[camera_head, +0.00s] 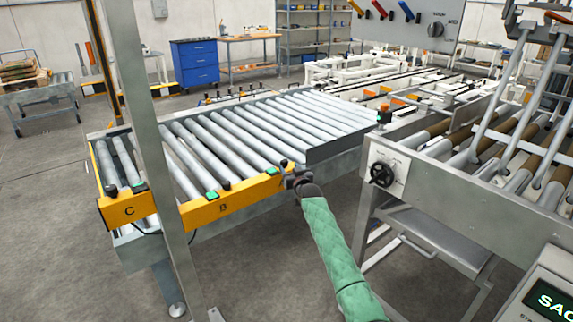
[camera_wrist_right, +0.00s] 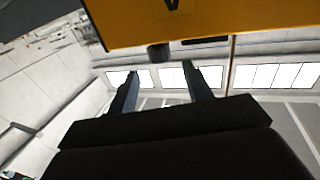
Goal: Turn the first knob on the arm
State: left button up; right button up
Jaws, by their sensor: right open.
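A yellow rail (camera_head: 250,193) runs along the front end of the roller conveyor, marked C and B. Small dark knobs sit on it: one by C (camera_head: 111,190), one by B (camera_head: 226,184), and one at the right end (camera_head: 284,163). My right gripper (camera_head: 290,180), on the green-sleeved arm, is at the rail's right end, just below that knob. In the right wrist view a yellow panel (camera_wrist_right: 185,22) with a partly cut letter fills the top. A dark round knob (camera_wrist_right: 158,52) shows at its edge, just ahead of the open fingers (camera_wrist_right: 160,76). Contact cannot be told. My left gripper is not in view.
Green buttons (camera_head: 212,195) sit along the rail. A metal post (camera_head: 165,150) stands in front at left. A display box (camera_head: 545,300) is at lower right. Open floor lies at left.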

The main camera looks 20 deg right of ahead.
aim_at(285, 160)
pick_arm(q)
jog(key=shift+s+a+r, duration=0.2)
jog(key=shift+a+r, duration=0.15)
pick_arm(e)
jog(key=shift+w+a, duration=0.2)
jog(key=shift+w, duration=3.35)
